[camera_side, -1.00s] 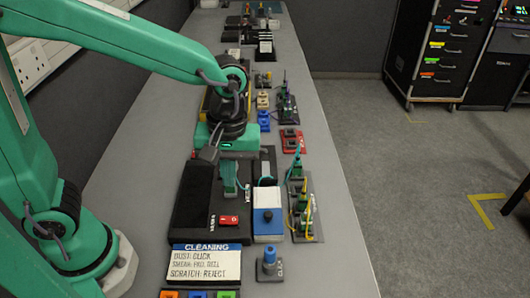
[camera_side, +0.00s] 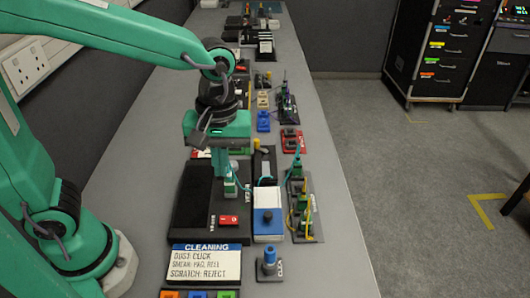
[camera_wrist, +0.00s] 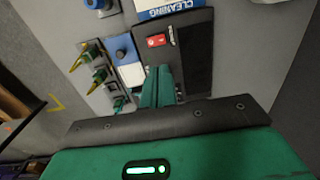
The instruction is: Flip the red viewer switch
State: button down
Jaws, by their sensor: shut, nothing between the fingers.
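The red viewer switch (camera_side: 228,219) is a small red rocker with a white mark, set at the front right of a black viewer panel (camera_side: 190,215). It also shows in the wrist view (camera_wrist: 157,40), above my fingertips. My gripper (camera_side: 229,190) points down over the panel, behind the switch and apart from it. In the wrist view its green fingers (camera_wrist: 158,72) are together with nothing between them. A teal cable and a small connector stand close to the fingertips, so the exact gap there is hard to tell.
A CLEANING sign (camera_side: 206,262) lies in front. Bare grey table runs along the right edge.

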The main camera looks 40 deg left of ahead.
aim_at(224, 219)
jog(key=shift+f, duration=0.1)
dwell(0.3)
jog(key=f, duration=1.3)
jog(key=shift+s+a+f, duration=0.3)
jog(key=shift+f, duration=0.1)
jog(key=shift+s+a+f, duration=0.1)
jog(key=shift+f, duration=0.2)
jog(key=shift+w+d+r, duration=0.2)
jog(key=shift+w+d, duration=0.4)
jog(key=shift+d, duration=0.05)
jog(key=shift+r, duration=0.1)
dwell(0.3)
notch_tip(224, 219, up, 14)
jog(key=shift+w+d, duration=0.25)
dwell(0.5)
